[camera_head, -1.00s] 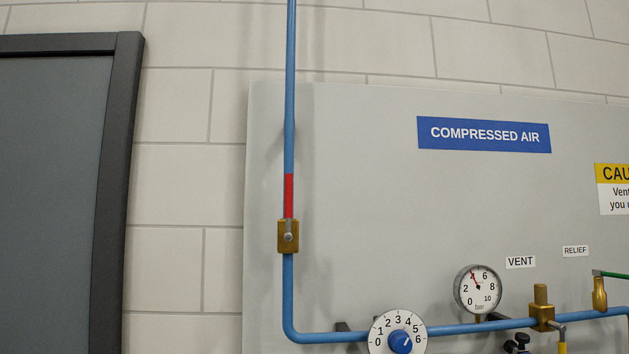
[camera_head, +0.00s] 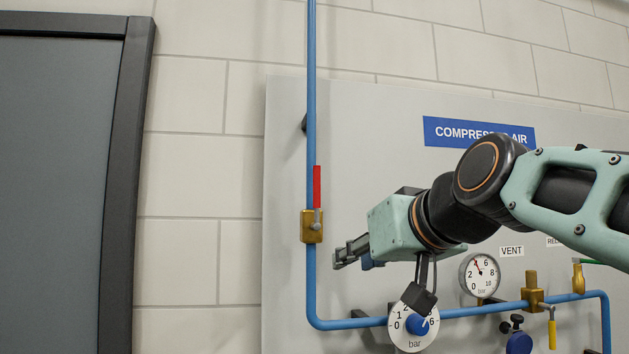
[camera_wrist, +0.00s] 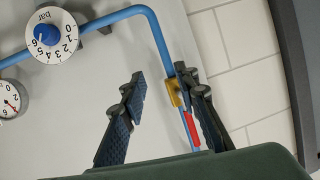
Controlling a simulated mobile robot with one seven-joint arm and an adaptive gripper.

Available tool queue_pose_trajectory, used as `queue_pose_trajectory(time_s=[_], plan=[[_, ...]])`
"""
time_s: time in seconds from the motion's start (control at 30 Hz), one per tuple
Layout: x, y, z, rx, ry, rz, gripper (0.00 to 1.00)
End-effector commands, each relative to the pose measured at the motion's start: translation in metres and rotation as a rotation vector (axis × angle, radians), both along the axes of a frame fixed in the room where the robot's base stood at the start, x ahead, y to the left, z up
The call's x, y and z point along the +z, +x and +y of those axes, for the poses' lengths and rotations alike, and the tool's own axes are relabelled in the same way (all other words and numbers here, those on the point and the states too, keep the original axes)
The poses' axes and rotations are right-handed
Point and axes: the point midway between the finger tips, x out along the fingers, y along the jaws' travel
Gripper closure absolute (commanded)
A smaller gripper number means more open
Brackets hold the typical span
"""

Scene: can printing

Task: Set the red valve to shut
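The red valve has a red handle (camera_head: 317,187) and a brass body (camera_head: 312,227) on the vertical blue pipe. The handle points straight up, in line with the pipe. My gripper (camera_head: 341,256) is to the right of the brass body and slightly lower. In the wrist view my gripper (camera_wrist: 161,78) is open, its two dark fingers well apart. There the brass body (camera_wrist: 174,92) and red handle (camera_wrist: 191,128) appear beside the right finger, which partly overlaps them. Contact cannot be told.
A dial (camera_head: 413,324) with a blue knob sits on the lower pipe, below my wrist. A round gauge (camera_head: 480,274), a brass relief fitting (camera_head: 579,279) and a yellow-handled vent valve (camera_head: 552,333) are further right. A dark-framed panel (camera_head: 128,170) stands left.

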Motion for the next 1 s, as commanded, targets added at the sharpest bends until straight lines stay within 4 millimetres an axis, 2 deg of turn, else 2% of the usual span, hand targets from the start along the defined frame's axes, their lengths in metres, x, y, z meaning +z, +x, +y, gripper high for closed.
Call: queue_pose_trajectory(time_s=[0.03,0.1,0.2,0.3,0.37,0.57,1.0], plan=[[0.026,0.009,0.005,0.013,0.008,-0.055,0.72],[0.060,0.017,0.009,0.024,0.018,-0.126,0.72],[0.101,0.024,0.013,0.035,0.028,-0.214,0.72],[0.130,0.027,0.016,0.042,0.033,-0.277,0.72],[0.143,0.028,0.017,0.044,0.035,-0.303,0.72],[0.158,0.035,0.022,0.048,0.037,-0.334,0.72],[0.158,0.104,0.051,0.045,0.037,-0.331,0.72]])
